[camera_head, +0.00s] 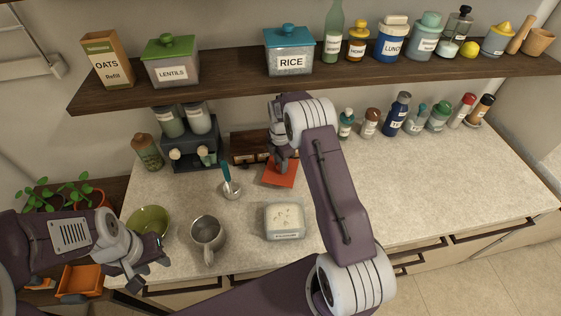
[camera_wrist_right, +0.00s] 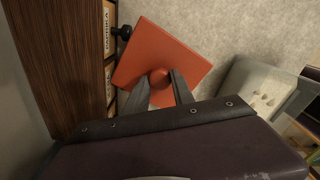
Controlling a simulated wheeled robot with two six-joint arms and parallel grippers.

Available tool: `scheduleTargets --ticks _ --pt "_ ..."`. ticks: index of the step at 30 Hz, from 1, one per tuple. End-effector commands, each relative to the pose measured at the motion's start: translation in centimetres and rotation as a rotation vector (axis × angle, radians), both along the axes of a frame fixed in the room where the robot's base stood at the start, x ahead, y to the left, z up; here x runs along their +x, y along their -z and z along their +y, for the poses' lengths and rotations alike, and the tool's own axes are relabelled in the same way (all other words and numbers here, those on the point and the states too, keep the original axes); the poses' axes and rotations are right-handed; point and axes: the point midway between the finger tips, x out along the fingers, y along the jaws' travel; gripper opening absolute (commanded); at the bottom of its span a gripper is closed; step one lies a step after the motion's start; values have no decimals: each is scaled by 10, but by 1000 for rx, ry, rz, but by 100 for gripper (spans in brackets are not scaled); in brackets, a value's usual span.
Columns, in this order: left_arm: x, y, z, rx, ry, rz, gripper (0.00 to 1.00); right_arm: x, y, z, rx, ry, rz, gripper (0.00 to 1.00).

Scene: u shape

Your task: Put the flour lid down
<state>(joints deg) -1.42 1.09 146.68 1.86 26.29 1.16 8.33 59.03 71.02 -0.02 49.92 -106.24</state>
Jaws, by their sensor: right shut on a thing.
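The orange-red square flour lid (camera_head: 273,179) is by the back of the counter, in front of the dark wooden box. My right gripper (camera_head: 281,163) is shut on its round knob; the right wrist view shows both fingers on the knob (camera_wrist_right: 160,77) and the lid's flat top (camera_wrist_right: 150,45). I cannot tell whether the lid touches the counter. The open flour container (camera_head: 284,221), with pale contents, stands nearer the front; it also shows in the right wrist view (camera_wrist_right: 262,88). My left gripper (camera_head: 150,272) is open and empty at the front left, near the green bowl.
The counter's right side (camera_head: 430,180) is clear.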

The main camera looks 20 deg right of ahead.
Motion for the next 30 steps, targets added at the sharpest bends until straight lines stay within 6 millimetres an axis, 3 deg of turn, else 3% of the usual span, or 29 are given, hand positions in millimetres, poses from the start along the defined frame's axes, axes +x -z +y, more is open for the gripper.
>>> scheduleTargets --ticks 12,13,15,24,27,30 --pt "0 7 0 0 0 0 36 0 9 0 0 0 0 0" --pt "0 6 0 0 0 0 36 0 8 0 0 0 0 35" --pt "0 5 0 0 0 0 36 0 7 0 0 0 0 51" --pt "0 4 0 0 0 0 36 0 5 0 0 0 0 51" --pt "0 -1 0 0 0 0 36 1 -6 0 -1 0 -3 51" --pt "0 11 0 0 0 0 36 1 -24 0 -1 0 -6 51"
